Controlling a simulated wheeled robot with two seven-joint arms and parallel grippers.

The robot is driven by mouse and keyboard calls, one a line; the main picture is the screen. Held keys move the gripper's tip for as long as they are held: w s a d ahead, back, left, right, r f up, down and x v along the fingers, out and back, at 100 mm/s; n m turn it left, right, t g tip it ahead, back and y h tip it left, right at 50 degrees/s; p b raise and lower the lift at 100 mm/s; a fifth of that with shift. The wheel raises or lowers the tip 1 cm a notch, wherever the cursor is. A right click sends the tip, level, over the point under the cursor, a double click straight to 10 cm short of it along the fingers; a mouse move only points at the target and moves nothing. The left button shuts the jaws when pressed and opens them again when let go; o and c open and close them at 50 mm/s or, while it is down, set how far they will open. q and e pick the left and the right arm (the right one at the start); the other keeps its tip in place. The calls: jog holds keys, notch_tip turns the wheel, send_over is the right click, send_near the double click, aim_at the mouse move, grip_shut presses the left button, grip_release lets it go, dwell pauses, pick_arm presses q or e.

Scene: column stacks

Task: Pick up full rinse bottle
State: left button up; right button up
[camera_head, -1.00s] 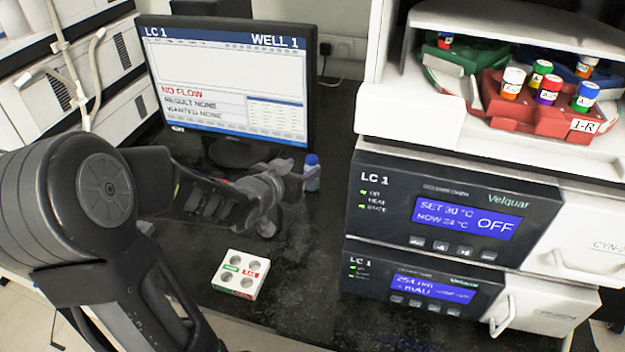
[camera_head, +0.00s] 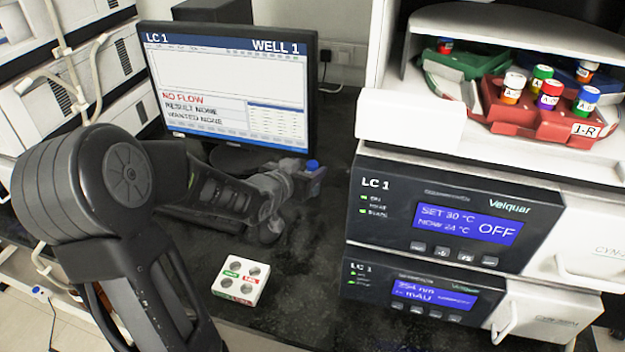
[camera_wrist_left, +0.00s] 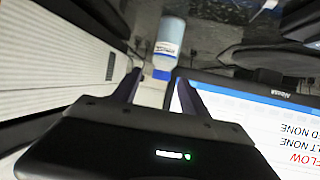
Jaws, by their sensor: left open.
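A bottle with a blue cap (camera_head: 312,164) stands on the dark bench to the right of the monitor base. In the head view my left gripper (camera_head: 305,182) is at the bottle and hides most of its body. In the left wrist view the bottle (camera_wrist_left: 169,38) appears upside down, with a pale label and its cap toward me. My left gripper (camera_wrist_left: 158,88) is open, its two fingers on either side of the cap's line. I cannot tell whether either finger touches the bottle. My right gripper is not in view.
The monitor (camera_head: 232,85) stands close behind my left arm. A white block with round wells (camera_head: 241,282) lies on the bench in front. Instrument modules (camera_head: 440,215) stand to the right, with colored vial racks (camera_head: 545,118) above. Bare bench lies between.

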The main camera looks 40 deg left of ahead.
aim_at(312, 164)
pick_arm(q)
jog(key=x, duration=0.4)
jog(key=shift+s+a, duration=0.1)
jog(key=shift+a, duration=0.05)
jog(key=shift+r, duration=0.1)
jog(key=shift+c, duration=0.3)
jog(key=c, duration=1)
jog(key=shift+r, duration=0.2)
jog(key=shift+c, duration=0.2)
